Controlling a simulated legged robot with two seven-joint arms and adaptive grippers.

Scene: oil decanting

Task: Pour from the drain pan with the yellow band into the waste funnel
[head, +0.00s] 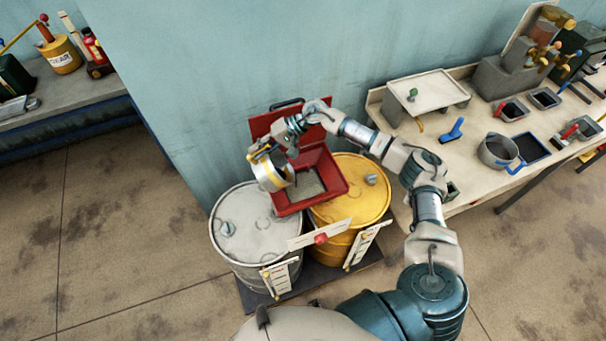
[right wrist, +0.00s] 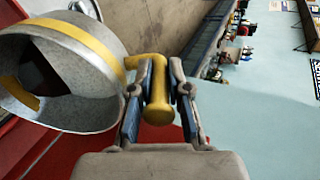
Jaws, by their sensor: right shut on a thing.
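The drain pan with the yellow band (head: 268,170) is a grey, speckled round pan held tilted on its side over the red square waste funnel (head: 331,178). In the right wrist view the pan (right wrist: 75,105) shows its open mouth with dark contents inside. My right gripper (head: 290,140) is shut on the pan's yellow handle, and both fingers (right wrist: 157,90) close around it in the right wrist view. The funnel has a grey grate and a raised red lid behind it. Whether liquid is flowing cannot be seen. My left gripper is not in view.
To the right a workbench (head: 440,135) carries a pot (head: 497,152), trays and tools. A shelf with cans stands at far left. The floor at left is clear.

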